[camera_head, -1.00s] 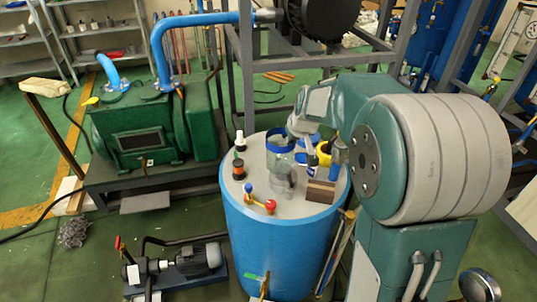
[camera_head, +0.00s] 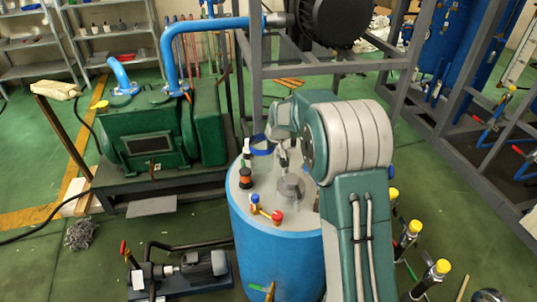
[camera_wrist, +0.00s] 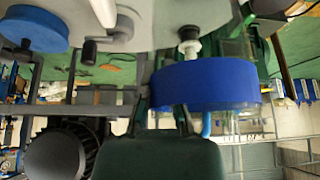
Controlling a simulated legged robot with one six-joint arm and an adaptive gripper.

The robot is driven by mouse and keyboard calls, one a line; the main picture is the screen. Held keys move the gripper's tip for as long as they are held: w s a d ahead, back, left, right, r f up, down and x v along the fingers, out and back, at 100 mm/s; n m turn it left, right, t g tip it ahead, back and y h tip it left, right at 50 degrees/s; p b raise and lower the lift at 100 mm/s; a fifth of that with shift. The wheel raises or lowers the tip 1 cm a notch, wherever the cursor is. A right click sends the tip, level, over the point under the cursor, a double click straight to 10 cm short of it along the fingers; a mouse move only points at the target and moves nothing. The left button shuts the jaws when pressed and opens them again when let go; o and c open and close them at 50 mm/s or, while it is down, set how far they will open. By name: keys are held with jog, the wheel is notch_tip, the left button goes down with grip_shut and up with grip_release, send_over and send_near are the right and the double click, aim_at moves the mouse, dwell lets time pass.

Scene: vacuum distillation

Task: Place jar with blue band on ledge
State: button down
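The jar with the blue band (camera_head: 262,147) is at the far left part of the barrel top in the head view; its clear body is hard to make out. In the wrist view its blue band (camera_wrist: 205,86) is large and close, right of centre. My gripper (camera_head: 281,132) is right beside the jar, partly hidden by my arm. The jar has shifted together with my gripper, so it appears held; the finger contact is not clear. I cannot tell which surface is the ledge.
The blue barrel (camera_head: 275,258) has a grey top with a black-and-white bottle (camera_head: 246,152), an orange-and-black bottle (camera_head: 245,178) and a red-and-blue valve (camera_head: 266,210). A green pump (camera_head: 150,135) stands left. A grey frame (camera_head: 330,72) rises behind.

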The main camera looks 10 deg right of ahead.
jog(key=shift+w+f, duration=0.45)
jog(key=shift+f, duration=0.1)
jog(key=f, duration=0.1)
jog(key=a+f, duration=0.1)
jog(key=f, duration=0.1)
jog(key=shift+w+f, duration=0.1)
jog(key=shift+f, duration=0.05)
jog(key=c, duration=0.8)
grip_release()
jog(key=shift+d, duration=0.2)
